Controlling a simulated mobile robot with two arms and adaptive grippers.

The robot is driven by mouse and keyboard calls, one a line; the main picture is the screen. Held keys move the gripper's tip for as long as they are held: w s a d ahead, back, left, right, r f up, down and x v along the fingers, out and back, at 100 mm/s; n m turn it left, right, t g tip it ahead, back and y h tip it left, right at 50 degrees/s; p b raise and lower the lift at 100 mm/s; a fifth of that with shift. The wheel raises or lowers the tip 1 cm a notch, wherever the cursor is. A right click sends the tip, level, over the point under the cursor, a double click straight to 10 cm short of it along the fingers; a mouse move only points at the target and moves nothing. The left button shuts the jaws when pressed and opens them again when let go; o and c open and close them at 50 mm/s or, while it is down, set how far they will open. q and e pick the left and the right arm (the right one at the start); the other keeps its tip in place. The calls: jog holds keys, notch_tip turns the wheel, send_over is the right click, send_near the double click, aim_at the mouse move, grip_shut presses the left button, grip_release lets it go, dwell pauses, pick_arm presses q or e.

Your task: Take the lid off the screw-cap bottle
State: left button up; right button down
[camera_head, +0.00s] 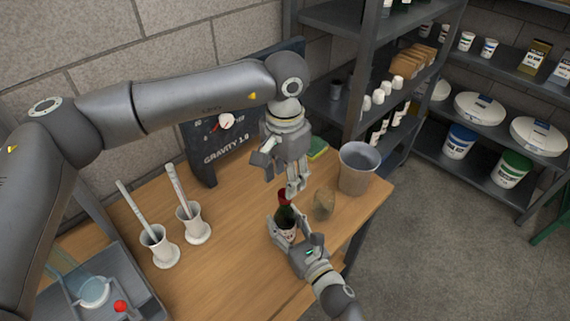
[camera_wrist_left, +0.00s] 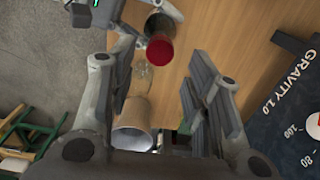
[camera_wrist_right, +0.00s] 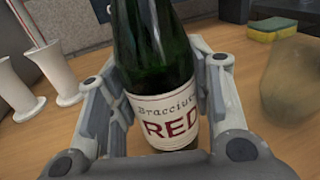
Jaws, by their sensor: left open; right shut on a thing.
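The screw-cap bottle (camera_head: 284,224) is dark green with a white label reading "RED" and stands upright on the wooden table. Its red lid (camera_head: 283,198) is on top; it also shows in the left wrist view (camera_wrist_left: 160,49). My right gripper (camera_head: 285,233) is shut on the bottle's body, one finger on each side of the label (camera_wrist_right: 165,118) in the right wrist view. My left gripper (camera_head: 294,186) is open and empty just above the lid, pointing down. In the left wrist view the lid lies beyond and between its fingers, with no contact visible.
A brownish translucent vessel (camera_head: 324,203) stands close right of the bottle, a grey bucket (camera_head: 358,169) behind it. Two white cylinders (camera_head: 160,247) (camera_head: 194,224) with sticks stand left. A dark "GRAVITY 1.0" board (camera_head: 225,157) stands at the back. The table's front middle is clear.

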pick_arm(q)
jog(key=shift+f, duration=2.25)
